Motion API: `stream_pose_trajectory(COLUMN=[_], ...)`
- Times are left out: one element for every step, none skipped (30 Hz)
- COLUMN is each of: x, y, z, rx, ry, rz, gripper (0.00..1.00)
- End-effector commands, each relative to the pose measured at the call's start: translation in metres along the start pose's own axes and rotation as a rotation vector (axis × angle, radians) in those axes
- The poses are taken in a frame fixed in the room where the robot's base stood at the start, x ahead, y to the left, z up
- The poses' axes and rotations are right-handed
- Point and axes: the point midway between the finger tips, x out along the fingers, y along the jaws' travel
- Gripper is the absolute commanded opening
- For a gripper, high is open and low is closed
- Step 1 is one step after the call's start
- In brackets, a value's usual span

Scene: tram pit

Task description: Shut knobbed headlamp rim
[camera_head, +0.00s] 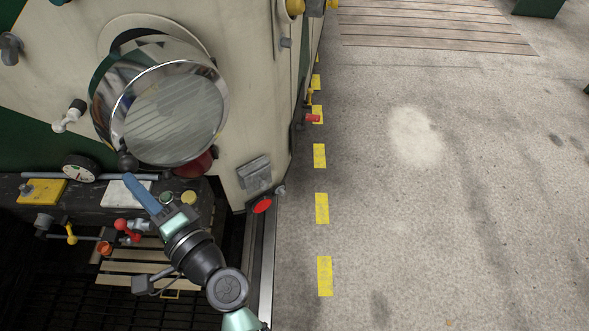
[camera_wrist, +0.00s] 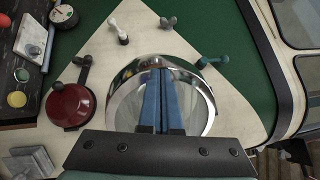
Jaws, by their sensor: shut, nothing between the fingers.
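The headlamp rim (camera_head: 216,112) is a round chrome ring with ribbed glass on the cream and green tram front. It stands out from its pale round seat (camera_head: 150,22), and a dark gap shows at the top, so it looks ajar. A dark round knob (camera_head: 127,160) sits at its lower left edge. My gripper (camera_head: 130,180) is shut and empty, its blue fingers just below the knob. In the wrist view the blue fingers (camera_wrist: 160,75) lie across the rim (camera_wrist: 209,108) and hide part of it. I cannot tell whether they touch it.
A red dome (camera_head: 200,164) is partly behind the rim's lower right. A white-tipped lever (camera_head: 70,117) sticks out left of it. A dark bench below carries a gauge (camera_head: 80,168), a yellow plate (camera_head: 42,192) and red-knobbed valves (camera_head: 122,225). The floor at right is clear.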

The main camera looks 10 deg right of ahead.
Motion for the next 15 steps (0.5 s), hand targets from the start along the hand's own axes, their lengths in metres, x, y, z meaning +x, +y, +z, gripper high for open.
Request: stream_pose_trajectory(x=[0.015, 0.023, 0.034, 0.042, 0.05, 0.062, 0.07, 0.078, 0.088, 0.095, 0.101, 0.109, 0.114, 0.119, 0.127], y=[0.005, 0.006, 0.008, 0.01, 0.011, 0.013, 0.015, 0.016, 0.017, 0.018, 0.02, 0.021, 0.021, 0.023, 0.024], z=[0.007, 0.01, 0.014, 0.017, 0.018, 0.022, 0.024, 0.024, 0.026, 0.027, 0.027, 0.028, 0.028, 0.028, 0.028], rx=[-0.002, -0.003, -0.003, -0.003, -0.003, -0.004, -0.004, -0.005, -0.004, -0.005, -0.003, -0.004, -0.004, -0.004, -0.004], ry=[-0.007, -0.007, -0.007, -0.008, -0.006, -0.006, -0.007, -0.005, -0.005, -0.005, -0.004, -0.004, -0.004, -0.003, -0.002], rz=[-0.002, -0.002, -0.002, -0.002, -0.002, -0.002, -0.002, -0.002, -0.002, -0.002, -0.001, -0.001, -0.002, -0.001, -0.001], gripper=[0.0, 0.0, 0.0, 0.0, 0.0, 0.0, 0.0, 0.0, 0.0, 0.0, 0.0, 0.0, 0.0, 0.0, 0.0])
